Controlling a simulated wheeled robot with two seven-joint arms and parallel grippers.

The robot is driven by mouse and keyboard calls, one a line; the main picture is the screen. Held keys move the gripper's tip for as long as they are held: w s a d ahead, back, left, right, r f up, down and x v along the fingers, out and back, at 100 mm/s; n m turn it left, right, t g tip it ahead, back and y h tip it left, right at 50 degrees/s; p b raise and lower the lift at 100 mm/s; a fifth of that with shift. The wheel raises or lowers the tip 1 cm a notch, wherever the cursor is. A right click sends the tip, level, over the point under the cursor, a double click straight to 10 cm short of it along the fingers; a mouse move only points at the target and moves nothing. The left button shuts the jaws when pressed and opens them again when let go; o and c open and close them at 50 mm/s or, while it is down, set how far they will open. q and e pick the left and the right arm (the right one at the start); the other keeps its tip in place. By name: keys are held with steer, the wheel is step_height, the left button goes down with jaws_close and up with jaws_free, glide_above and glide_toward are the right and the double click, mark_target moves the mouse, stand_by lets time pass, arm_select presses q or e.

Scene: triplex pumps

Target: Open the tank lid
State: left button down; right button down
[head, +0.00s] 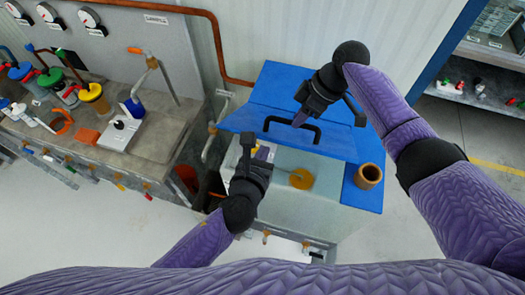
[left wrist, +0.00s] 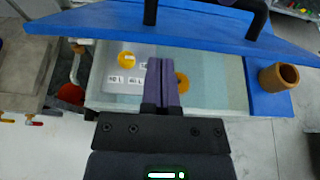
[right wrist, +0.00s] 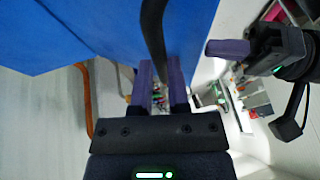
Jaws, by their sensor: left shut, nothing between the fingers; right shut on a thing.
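The blue tank lid (head: 340,145) is raised at a tilt, and the water tank (head: 300,215) shows open beneath its front edge. My right gripper (head: 301,117) is shut on the lid's black handle (head: 313,139); the handle (right wrist: 153,35) also runs between its fingers in the right wrist view. My left gripper (head: 264,153) is shut and empty over the tank opening, below the lid's edge. The left wrist view shows its closed fingers (left wrist: 162,85) in front of the clear tank and under the lid edge (left wrist: 195,37). Whether it touches the lid I cannot tell.
A brown cup (head: 368,176) stands on the blue ledge right of the opening. Orange round parts (head: 301,179) show in the tank. A workbench (head: 150,150) with gauges and bottles stands left. A copper pipe (head: 219,50) runs behind. Floor is clear at right.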

steer(key=shift+d+f, duration=0.1)
steer(key=c, duration=1)
jaws_free()
steer(key=shift+c, duration=0.2)
steer(key=shift+o, duration=1.2)
steer(key=shift+w, duration=0.15)
arm_select(q)
steer(key=shift+w+d+r, duration=0.1)
steer(key=shift+w+r, duration=0.4)
steer(key=shift+r, duration=0.15)
arm_select(e)
steer(key=shift+o, duration=0.9)
